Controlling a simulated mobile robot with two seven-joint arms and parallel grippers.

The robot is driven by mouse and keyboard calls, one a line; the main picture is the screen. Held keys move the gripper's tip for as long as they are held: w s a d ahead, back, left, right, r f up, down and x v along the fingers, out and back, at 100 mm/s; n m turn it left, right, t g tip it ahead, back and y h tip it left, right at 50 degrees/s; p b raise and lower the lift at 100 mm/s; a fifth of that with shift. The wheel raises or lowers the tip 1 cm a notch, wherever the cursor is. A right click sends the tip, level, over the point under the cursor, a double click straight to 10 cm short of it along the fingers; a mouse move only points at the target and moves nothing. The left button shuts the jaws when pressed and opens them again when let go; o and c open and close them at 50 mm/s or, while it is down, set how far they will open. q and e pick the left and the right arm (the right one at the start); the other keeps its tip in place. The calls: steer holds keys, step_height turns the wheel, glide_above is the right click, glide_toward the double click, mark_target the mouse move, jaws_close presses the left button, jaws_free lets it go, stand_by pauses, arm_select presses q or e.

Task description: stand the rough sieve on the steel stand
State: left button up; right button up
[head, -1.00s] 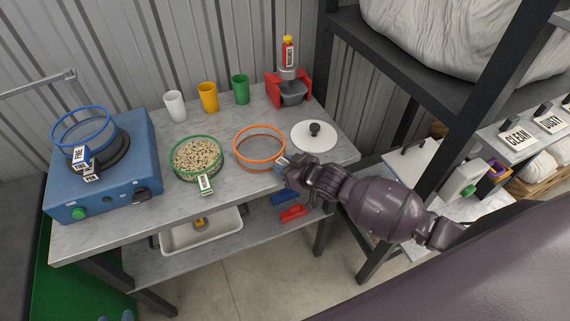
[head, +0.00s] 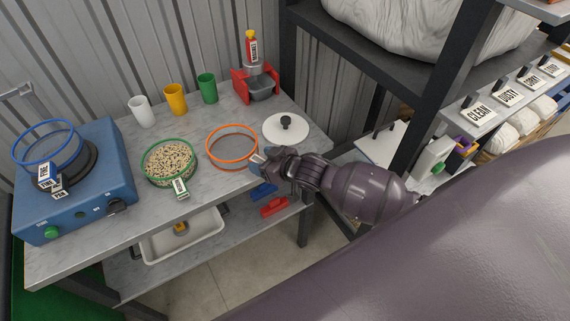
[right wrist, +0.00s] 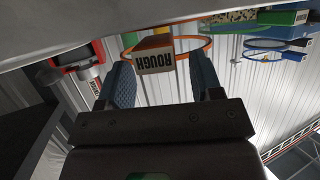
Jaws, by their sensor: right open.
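The rough sieve (head: 232,165), with an orange rim and a dark mesh, lies on the grey worktop. Its ROUGH tag (right wrist: 155,60) shows upside down in the right wrist view, between my blue finger pads. My right gripper (head: 257,160) is at the sieve's right edge; it also shows in the right wrist view (right wrist: 165,80), open, with a finger on each side of the tag. Contact with the tag cannot be told. My left gripper is out of view. I cannot tell which thing is the steel stand.
A green sieve (head: 146,180) holding grain stands left of the orange one. A blue sieve (head: 75,140) sits on a blue burner box (head: 115,165). Shelving stands at right.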

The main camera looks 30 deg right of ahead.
steer(key=v, duration=1)
steer(key=s+d+f+m+h, duration=0.3)
steer(key=s+f+h, duration=0.2)
steer(key=s+f, duration=0.4)
steer(key=s, duration=0.5)
steer(key=shift+s+m+h, duration=0.2)
steer(key=shift+m+h, duration=0.2)
